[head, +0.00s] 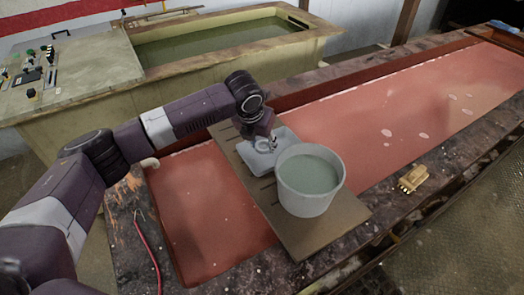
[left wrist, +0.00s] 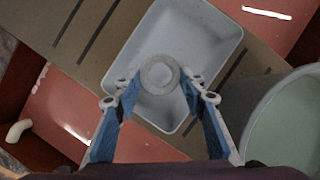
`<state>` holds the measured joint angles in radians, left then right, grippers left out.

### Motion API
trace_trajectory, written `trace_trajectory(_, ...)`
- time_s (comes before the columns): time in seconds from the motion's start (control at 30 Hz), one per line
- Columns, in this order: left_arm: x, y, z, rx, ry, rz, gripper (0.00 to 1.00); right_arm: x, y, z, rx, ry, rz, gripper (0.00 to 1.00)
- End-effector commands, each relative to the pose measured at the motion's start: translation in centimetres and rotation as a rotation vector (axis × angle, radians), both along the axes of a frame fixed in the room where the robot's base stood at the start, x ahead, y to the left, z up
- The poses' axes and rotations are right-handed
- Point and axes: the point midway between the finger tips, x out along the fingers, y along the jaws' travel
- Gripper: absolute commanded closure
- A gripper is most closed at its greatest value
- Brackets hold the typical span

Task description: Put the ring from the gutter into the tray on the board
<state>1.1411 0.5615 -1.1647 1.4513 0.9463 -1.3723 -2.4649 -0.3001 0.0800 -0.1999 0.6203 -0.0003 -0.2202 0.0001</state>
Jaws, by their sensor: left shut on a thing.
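The ring (left wrist: 160,74) is pale grey and round. My left gripper (left wrist: 160,92) is shut on it, with a blue-padded finger on each side in the left wrist view. The ring is over the white-grey tray (left wrist: 200,35); I cannot tell how high above its floor it is. In the head view the tray (head: 253,168) lies on the brown board (head: 305,236), and my left gripper (head: 268,146) points down over it, with the ring too small to make out clearly. The gutter is not clearly identifiable. My right gripper is not in view.
A bucket of greenish liquid (head: 309,182) stands on the board right beside the tray; its rim (left wrist: 246,105) shows in the left wrist view. The board lies across a red basin (head: 400,110).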

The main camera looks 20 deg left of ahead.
Motion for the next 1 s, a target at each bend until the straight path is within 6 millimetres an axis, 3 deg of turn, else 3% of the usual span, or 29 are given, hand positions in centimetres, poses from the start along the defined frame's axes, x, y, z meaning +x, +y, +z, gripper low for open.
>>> trace_trajectory(0.3,-0.1,0.0,-4.0,-0.001,0.002,0.0,0.86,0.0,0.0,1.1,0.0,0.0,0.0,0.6)
trace_trajectory(0.67,-0.1,0.0,-4.5,0.001,0.001,-0.001,0.86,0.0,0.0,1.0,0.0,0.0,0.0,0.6)
trace_trajectory(0.7,-0.1,0.0,-4.6,0.001,0.001,-0.001,0.6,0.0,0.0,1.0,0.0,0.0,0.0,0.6)
trace_trajectory(0.83,-0.1,0.0,-4.5,0.001,0.001,-0.001,0.45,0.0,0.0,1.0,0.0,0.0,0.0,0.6)
trace_trajectory(1.0,-0.1,0.0,-4.5,0.001,0.001,-0.001,0.44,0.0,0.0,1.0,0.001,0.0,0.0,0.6)
